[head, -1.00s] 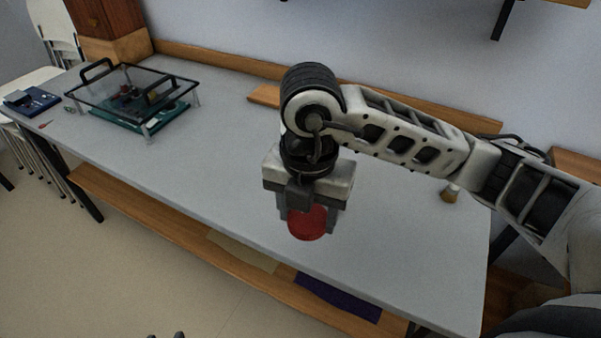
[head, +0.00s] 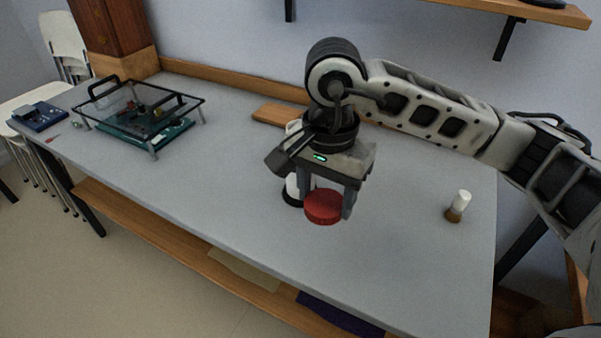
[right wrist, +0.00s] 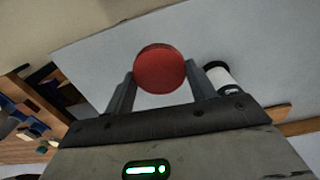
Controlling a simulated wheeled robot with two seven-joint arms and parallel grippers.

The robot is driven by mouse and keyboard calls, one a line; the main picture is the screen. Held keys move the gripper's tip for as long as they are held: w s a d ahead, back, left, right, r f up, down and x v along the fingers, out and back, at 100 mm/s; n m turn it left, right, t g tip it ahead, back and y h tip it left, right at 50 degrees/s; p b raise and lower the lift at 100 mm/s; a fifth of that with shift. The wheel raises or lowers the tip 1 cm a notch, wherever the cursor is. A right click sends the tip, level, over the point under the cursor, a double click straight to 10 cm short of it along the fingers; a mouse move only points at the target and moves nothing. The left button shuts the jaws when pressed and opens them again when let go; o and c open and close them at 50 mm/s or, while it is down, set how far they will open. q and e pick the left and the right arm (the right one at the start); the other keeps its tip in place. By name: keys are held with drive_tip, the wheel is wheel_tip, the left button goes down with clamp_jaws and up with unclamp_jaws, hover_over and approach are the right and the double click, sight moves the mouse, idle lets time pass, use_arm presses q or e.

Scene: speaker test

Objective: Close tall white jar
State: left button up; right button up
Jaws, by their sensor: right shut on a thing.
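My right gripper (head: 325,203) is shut on a round red lid (head: 323,207) and holds it above the table. The lid also shows between the fingers in the right wrist view (right wrist: 160,69). A white jar with a black band at its base (head: 293,188) stands on the table behind the gripper, which hides much of it. In the right wrist view the white jar (right wrist: 217,78) shows beside one finger, apart from the lid. My left gripper is not in view.
A small white-and-brown bottle (head: 459,206) stands on the right of the grey table (head: 400,240). A glass-topped frame with handles (head: 140,105) and a blue device (head: 40,116) are at left. A wooden board (head: 279,116) lies at the back. The front middle is clear.

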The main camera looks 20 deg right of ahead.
drive_tip(key=n, duration=0.5)
drive_tip(key=shift+w+d+r, duration=0.3)
drive_tip(key=shift+d+r, duration=0.05)
drive_tip(key=n, duration=0.5)
drive_tip(key=shift+w+d+r+n, duration=0.15)
drive_tip(key=shift+d+r+n, duration=0.1)
drive_tip(key=shift+r+n, duration=0.05)
